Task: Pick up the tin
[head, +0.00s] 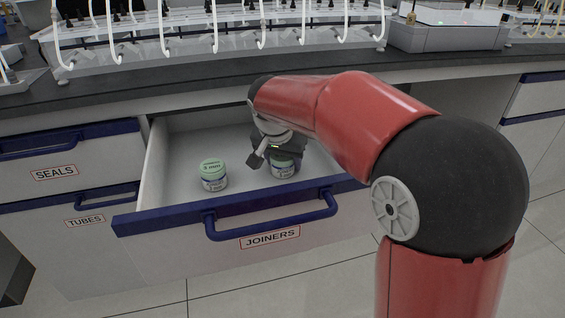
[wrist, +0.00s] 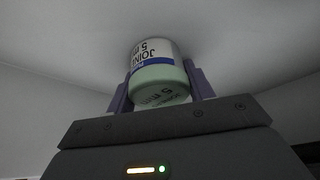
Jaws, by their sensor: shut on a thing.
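My gripper (wrist: 160,95) is shut on a tin (wrist: 155,62) with a pale green lid, a white body and a blue band. Its label reads "JOINT" and "5 mm" in the wrist view, where it sits between the two fingers. In the head view the held tin (head: 283,168) is inside the open drawer (head: 165,187) labelled "JOINERS", partly hidden by my gripper. A second green-lidded tin (head: 213,176), marked "3 mm", stands upright to its left in the same drawer. I cannot tell whether the held tin touches the drawer floor.
The drawer's blue front edge and handle (head: 270,222) stand out in front. Closed drawers labelled "SEALS" (head: 55,172) and "TUBES" (head: 84,221) are at left. The dark bench edge (head: 110,97) overhangs the back of the drawer. White tubes and a grey device (head: 447,37) are on the bench.

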